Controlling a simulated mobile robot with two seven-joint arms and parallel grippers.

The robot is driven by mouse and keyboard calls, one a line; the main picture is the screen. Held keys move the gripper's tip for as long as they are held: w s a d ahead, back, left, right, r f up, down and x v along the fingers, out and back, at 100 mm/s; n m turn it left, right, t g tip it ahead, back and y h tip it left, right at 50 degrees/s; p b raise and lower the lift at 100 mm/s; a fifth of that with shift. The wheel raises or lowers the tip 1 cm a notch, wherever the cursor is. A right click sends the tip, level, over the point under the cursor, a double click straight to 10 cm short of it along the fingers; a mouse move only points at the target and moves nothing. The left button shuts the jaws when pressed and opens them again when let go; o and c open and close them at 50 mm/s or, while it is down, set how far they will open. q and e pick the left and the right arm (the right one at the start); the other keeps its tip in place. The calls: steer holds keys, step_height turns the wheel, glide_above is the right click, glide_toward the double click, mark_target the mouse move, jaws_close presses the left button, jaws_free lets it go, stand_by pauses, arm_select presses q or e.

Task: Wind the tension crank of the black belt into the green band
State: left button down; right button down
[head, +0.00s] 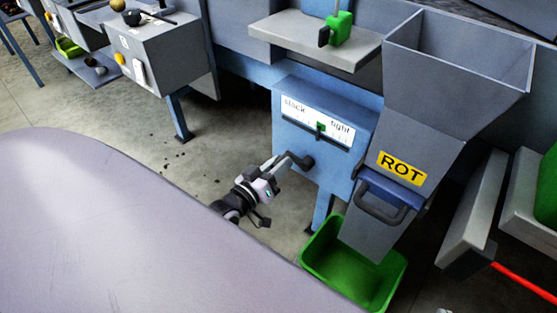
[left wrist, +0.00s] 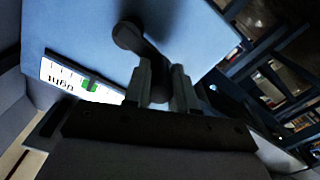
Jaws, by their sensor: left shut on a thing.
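The blue tension box (head: 330,105) carries a white scale (head: 300,113) marked "slack" at left and "tight" at right. A green band (head: 321,127) lies near the scale's middle, with a small dark pointer at it; I cannot tell exactly whether the pointer is inside. The dark crank (head: 297,160) sticks out of the box front below the scale, its arm pointing left from the hub. My left gripper (head: 274,172) is shut on the crank's handle.
A grey chute (head: 405,150) labelled ROT, with a dark handle, stands right of the box above a green bin (head: 330,262). A shelf (head: 310,38) with a green-and-black device is above. Open floor (head: 215,150) lies to the left.

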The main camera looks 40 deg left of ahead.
arm_select(q)
steer(key=shift+r+m, duration=0.3)
steer(key=shift+d+r+m+p, duration=0.1)
steer(key=shift+r+m+p, duration=0.05)
steer(key=shift+m+p, duration=0.5)
arm_select(e)
steer(key=shift+s+d+f, duration=0.1)
steer(key=shift+s+d, duration=0.15)
steer(key=shift+d, duration=0.35)
arm_select(q)
steer(key=c, duration=0.9)
jaws_free()
steer(key=shift+s, duration=0.1)
steer(key=shift+s, duration=0.2)
steer(key=shift+s+a+p, duration=0.15)
steer(key=shift+s+p, duration=0.35)
steer(key=shift+s, duration=1.15)
steer(key=shift+s+a+p, duration=0.15)
steer(key=shift+s+p, duration=0.3)
steer(key=shift+s, duration=1.2)
arm_select(e)
steer(key=shift+s+d+f+m+g+h, duration=0.3)
steer(key=shift+s+d+f+h, duration=0.15)
steer(key=shift+d, duration=0.2)
steer(key=shift+w, duration=0.1)
